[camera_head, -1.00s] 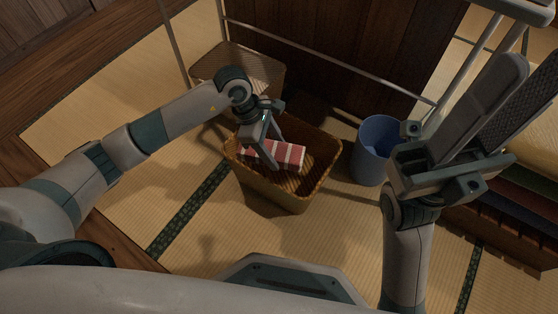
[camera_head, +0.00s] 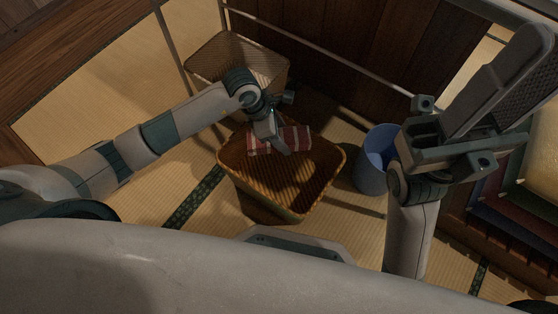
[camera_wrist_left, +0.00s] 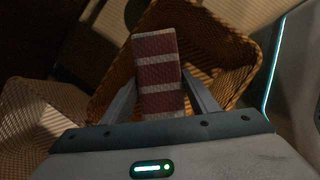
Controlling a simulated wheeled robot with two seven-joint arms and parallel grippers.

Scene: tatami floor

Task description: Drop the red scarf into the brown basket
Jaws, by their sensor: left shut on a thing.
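The red scarf (camera_head: 294,138) is a folded bundle with pale stripes. My left gripper (camera_head: 278,148) is shut on it and holds it at the far side of the brown basket (camera_head: 256,188), over its opening. I cannot tell whether the scarf touches the rim. In the left wrist view the scarf (camera_wrist_left: 158,72) sits between the two fingers, with the woven basket (camera_wrist_left: 236,88) behind it. The basket's inside looks empty where it shows. My right gripper (camera_head: 470,105) is at the right, away from the basket; its finger gap is unclear.
A second woven basket (camera_head: 215,58) stands behind and left of the brown one, near a metal rail. A blue bin (camera_head: 372,172) stands just right of the basket. A low shelf with coloured folded items (camera_head: 497,222) is at the right. Tatami lies clear in front-left.

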